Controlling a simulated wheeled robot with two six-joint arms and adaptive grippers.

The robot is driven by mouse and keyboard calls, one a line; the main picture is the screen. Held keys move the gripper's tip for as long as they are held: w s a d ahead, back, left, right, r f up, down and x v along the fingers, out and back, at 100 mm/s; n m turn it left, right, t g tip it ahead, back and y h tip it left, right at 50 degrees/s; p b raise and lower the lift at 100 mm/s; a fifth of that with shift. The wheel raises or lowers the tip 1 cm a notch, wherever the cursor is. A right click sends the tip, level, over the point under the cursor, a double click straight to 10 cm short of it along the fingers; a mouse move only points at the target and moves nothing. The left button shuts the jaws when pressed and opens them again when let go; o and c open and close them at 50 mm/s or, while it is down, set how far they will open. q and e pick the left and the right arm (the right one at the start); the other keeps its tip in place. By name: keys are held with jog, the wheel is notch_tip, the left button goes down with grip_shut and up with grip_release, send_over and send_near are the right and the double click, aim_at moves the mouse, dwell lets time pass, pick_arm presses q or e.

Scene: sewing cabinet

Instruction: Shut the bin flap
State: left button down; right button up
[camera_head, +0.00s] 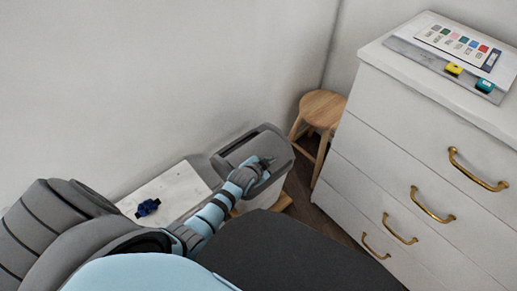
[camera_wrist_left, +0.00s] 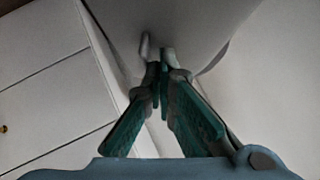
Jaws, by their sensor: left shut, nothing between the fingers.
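The bin (camera_head: 278,184) stands against the wall, with a pale body and a dark grey top. Its flap (camera_head: 248,148) is the grey panel inside the top's frame; I cannot tell its exact angle. My left gripper (camera_head: 267,161) is over the near right part of the bin's top, shut and empty, and hides part of it. In the left wrist view the shut green-padded fingers (camera_wrist_left: 160,66) point at a pale curved surface close ahead. Whether they touch it is not clear. My right gripper is not in view.
A white drawer cabinet (camera_head: 400,120) with brass handles stands at the right, with a colour card (camera_head: 459,41) on top. A wooden stool (camera_head: 322,106) is behind the bin.

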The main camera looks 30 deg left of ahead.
pick_arm(q)
jog(key=shift+d+f+b, duration=0.2)
jog(key=shift+f+b, duration=0.25)
jog(key=shift+f, duration=0.9)
jog(key=v, duration=1.2)
